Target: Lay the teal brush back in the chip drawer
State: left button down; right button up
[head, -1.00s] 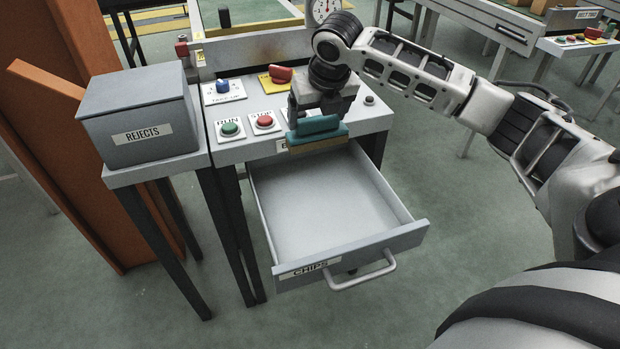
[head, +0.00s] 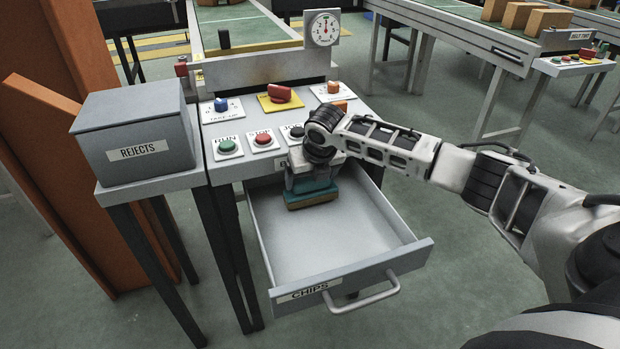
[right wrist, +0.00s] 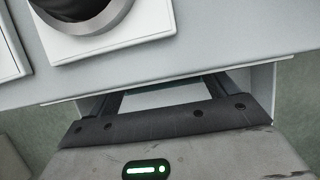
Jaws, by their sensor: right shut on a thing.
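The teal brush (head: 311,192) with its tan bristle edge is at the back of the open chip drawer (head: 335,250), labelled CHIPS. My right gripper (head: 312,180) points down and is shut on the brush. The brush looks low, inside the drawer walls; I cannot tell whether its bristles touch the drawer floor. My left gripper is not in view.
The control panel (head: 245,170) with its buttons overhangs the drawer's back. A grey REJECTS box (head: 140,140) stands at left. The front of the drawer is bare. A dial gauge (head: 323,28) stands behind the panel.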

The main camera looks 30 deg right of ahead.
jog(key=shift+w+d+f+p, duration=0.1)
jog(key=shift+w+p, duration=0.3)
jog(key=shift+p, duration=0.15)
jog(key=shift+w+f, duration=0.1)
jog(key=shift+f, duration=0.2)
jog(key=shift+f, duration=0.1)
jog(key=o, duration=0.8)
